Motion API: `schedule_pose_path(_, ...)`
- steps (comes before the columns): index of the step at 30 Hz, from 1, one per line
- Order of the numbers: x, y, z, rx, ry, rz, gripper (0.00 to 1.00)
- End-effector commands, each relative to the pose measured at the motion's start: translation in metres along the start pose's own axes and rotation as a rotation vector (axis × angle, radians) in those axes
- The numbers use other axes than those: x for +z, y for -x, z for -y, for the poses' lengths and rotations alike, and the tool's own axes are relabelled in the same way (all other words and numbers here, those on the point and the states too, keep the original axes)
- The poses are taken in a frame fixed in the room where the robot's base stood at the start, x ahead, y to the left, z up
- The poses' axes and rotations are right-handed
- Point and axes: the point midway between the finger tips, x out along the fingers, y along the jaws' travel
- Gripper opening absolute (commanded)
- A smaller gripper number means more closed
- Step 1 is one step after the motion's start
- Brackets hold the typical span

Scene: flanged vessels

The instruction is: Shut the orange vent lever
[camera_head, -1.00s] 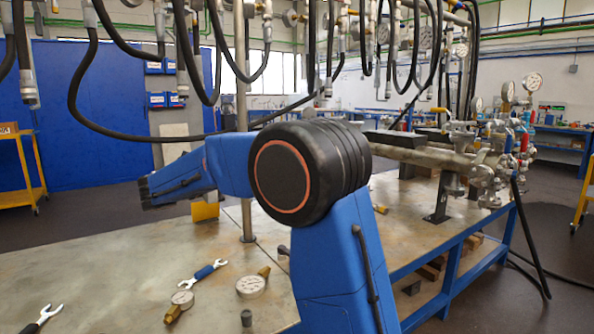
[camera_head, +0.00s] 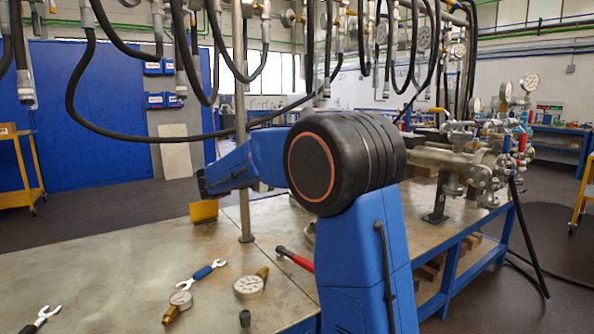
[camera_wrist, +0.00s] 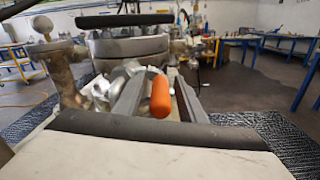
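The orange vent lever (camera_wrist: 160,97) shows in the middle of the wrist view, with its rounded end towards the camera. My gripper (camera_wrist: 163,88) has one grey finger on each side of the lever. The fingers are apart and narrow gaps seem to show beside the lever, so I see no firm hold. Pale metal fittings (camera_wrist: 100,88) lie behind and to the left of the lever. In the head view my own arm blocks the middle, and neither the lever nor my gripper can be made out.
In the head view, the workbench (camera_head: 110,265) carries a gauge (camera_head: 249,287), a blue-handled wrench (camera_head: 203,273) and a red-handled tool (camera_head: 294,258). Piping with valves (camera_head: 480,165) stands at the right end. Black hoses (camera_head: 120,133) hang overhead. The bench's left part is mostly bare.

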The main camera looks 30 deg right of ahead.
Motion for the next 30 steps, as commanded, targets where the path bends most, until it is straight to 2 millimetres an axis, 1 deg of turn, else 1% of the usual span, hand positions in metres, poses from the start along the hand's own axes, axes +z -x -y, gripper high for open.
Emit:
schedule_pose_path(1, 0.000, -0.007, 0.001, -0.003, 0.000, 0.000, 0.37)
schedule_pose_path(3, 0.000, -0.014, 0.001, -0.003, 0.000, 0.000, 0.37)
schedule_pose_path(6, 0.000, -0.020, 0.000, -0.001, 0.000, 0.000, 0.37)
schedule_pose_path(10, 0.000, -0.024, 0.000, -0.001, 0.000, 0.000, 0.37)
schedule_pose_path(17, 0.000, -0.024, 0.000, 0.000, 0.000, 0.000, 0.37)
schedule_pose_path(20, 0.000, -0.024, 0.000, -0.001, 0.000, 0.000, 0.15)
schedule_pose_path(21, 0.000, -0.024, 0.000, -0.001, 0.001, 0.001, 0.06)
schedule_pose_path(22, 0.000, -0.024, 0.001, -0.002, 0.001, 0.000, 0.00)
schedule_pose_path(30, -0.002, -0.025, 0.002, -0.007, 0.003, 0.002, 0.00)
